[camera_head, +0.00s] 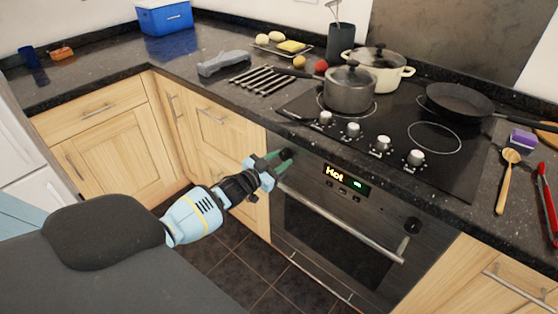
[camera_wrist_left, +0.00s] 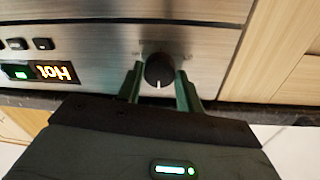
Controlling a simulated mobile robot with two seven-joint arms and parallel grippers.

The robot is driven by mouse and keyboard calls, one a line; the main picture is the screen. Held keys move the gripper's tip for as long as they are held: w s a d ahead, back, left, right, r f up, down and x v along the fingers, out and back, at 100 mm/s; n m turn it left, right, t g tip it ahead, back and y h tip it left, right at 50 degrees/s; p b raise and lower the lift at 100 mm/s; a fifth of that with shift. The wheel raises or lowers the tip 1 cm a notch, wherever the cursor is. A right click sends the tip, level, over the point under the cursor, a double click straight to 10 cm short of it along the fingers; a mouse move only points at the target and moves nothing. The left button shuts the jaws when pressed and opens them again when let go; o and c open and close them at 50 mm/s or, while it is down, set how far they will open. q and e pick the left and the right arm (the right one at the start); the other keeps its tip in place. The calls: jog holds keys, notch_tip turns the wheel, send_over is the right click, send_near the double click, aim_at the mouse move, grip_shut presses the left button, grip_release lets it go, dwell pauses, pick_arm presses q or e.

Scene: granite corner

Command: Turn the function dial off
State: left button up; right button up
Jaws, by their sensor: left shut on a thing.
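The function dial is a round black knob (camera_wrist_left: 159,70) on the steel oven panel, seen in the left wrist view, which is upside down. Its white mark points to the bottom of that picture, toward the worktop edge. My left gripper (camera_wrist_left: 160,88) is shut on the dial, with one green finger on each side of it. In the head view my left gripper (camera_head: 274,165) reaches the left end of the oven panel and largely hides this dial. My right gripper is not in view.
A second black dial (camera_head: 412,225) sits at the panel's right end. The oven door handle (camera_head: 340,222) runs below. Above, the hob has several knobs (camera_head: 382,144), a grey pot (camera_head: 349,90), a cream pot (camera_head: 385,72) and a frying pan (camera_head: 460,100). The floor ahead is clear.

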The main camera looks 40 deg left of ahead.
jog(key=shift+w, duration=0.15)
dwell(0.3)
pick_arm(q)
jog(key=o, duration=1)
jog(key=s+a+p, duration=0.1)
jog(key=s, duration=0.6)
jog(key=shift+s, duration=0.4)
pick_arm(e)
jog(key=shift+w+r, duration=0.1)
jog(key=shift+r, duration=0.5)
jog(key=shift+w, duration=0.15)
